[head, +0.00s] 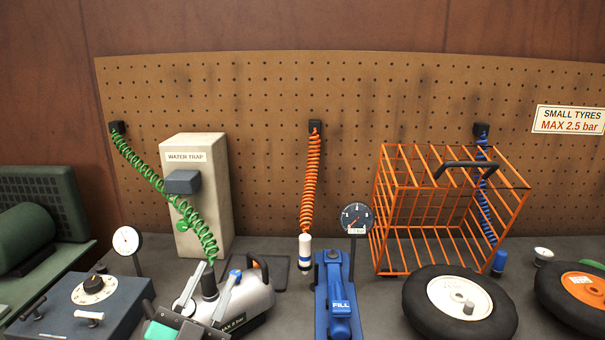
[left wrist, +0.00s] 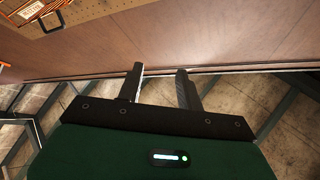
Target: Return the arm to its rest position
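My left gripper (head: 216,272) shows at the lower left of the head view, in front of the silver tank (head: 252,300). Its two fingers stand apart, and the left wrist view (left wrist: 160,72) shows an empty gap between them. The green coiled hose (head: 165,185) hangs from the pegboard, and its lower end comes down to a dark fitting (head: 209,287) at the tank, behind the fingers. Whether the two are joined is hard to tell. My right gripper is in neither view.
A blue box with a dial (head: 95,290) and a gauge (head: 127,240) stand left of the tank. A blue foot pump (head: 338,300), an orange wire cage (head: 395,262) and two tyres (head: 418,300) (head: 560,300) stand to the right. The water trap (head: 215,215) stands behind.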

